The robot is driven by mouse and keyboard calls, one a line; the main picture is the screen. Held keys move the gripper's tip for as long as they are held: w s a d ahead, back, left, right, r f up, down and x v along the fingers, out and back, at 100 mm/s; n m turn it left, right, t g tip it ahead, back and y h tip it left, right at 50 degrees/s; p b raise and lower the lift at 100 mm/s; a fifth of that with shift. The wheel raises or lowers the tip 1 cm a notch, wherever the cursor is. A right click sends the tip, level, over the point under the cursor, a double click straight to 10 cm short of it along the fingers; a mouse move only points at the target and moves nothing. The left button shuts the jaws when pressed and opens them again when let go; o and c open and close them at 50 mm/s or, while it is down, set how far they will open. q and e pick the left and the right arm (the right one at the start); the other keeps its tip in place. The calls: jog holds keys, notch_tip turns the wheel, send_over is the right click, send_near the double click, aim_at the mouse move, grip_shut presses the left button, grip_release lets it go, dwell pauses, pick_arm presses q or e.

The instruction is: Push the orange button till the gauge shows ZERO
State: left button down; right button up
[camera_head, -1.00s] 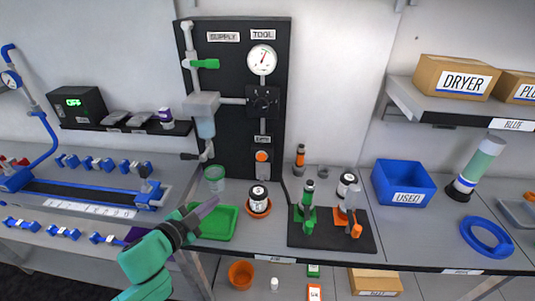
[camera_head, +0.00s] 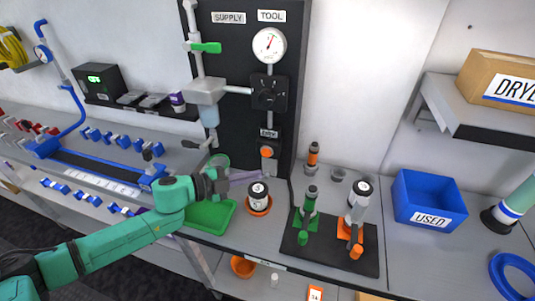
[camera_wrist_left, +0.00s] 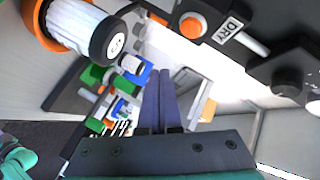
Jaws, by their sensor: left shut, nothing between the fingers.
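The orange button (camera_head: 266,152) sits low on the black panel, under a label that reads DRY in the wrist view. It also shows in the left wrist view (camera_wrist_left: 191,27), above and to the right of the fingertips. The gauge (camera_head: 269,45) is a white round dial high on the panel; its needle points up and slightly right, too small to read. My left gripper (camera_head: 266,175) is shut and empty, its fingers just below the button in the head view. I cannot tell whether they touch anything. My right gripper is not in view.
A white jar with a black lid (camera_head: 258,195) stands in an orange dish below the fingers. A green tray (camera_head: 212,217) lies under my left wrist. A black board (camera_head: 330,247) with green and orange tools is to the right. A green-handled valve (camera_head: 206,47) is upper left.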

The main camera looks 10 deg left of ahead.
aim_at(266, 153)
pick_arm(q)
jog(key=w, duration=0.4)
jog(key=shift+w+a+r, duration=0.1)
jog(key=shift+w, duration=0.65)
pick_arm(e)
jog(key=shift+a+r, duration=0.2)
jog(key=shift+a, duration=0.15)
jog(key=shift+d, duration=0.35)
pick_arm(q)
jog(key=shift+w, duration=0.15)
dwell(0.5)
jog(key=shift+w, duration=0.3)
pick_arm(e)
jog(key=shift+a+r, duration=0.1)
